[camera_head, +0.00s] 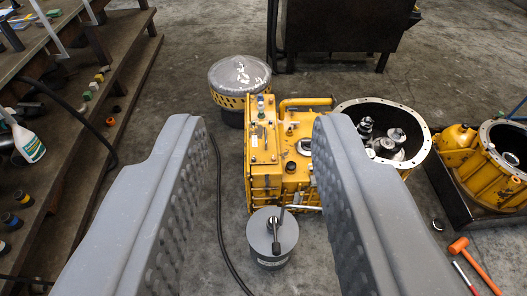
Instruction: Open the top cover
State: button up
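The yellow transmission (290,150) lies on the floor ahead, at the centre of the camera view. A yellow block-like plate (262,143) with small fittings forms its left side, and a yellow bar-shaped handle (306,102) runs along its far edge. Which part is the top cover, I cannot tell for sure. My gripper (256,135) is open and empty, its two grey textured fingers wide apart. The transmission shows between and beyond the fingertips, and the right finger hides part of it. No contact with it shows.
A grey canister (270,250) with a lever stands in front of the transmission, and a grey-topped drum (240,76) behind it. An open bell housing (402,112) is on its right. A black cable (222,215) crosses the floor. A cluttered bench (60,110) stands left; an orange hammer (472,262) lies right.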

aim_at(262, 137)
jog(key=z, duration=0.15)
jog(key=k, duration=0.2)
jog(key=u, duration=0.55)
jog(key=i, duration=1.9)
jog(key=z, duration=0.7)
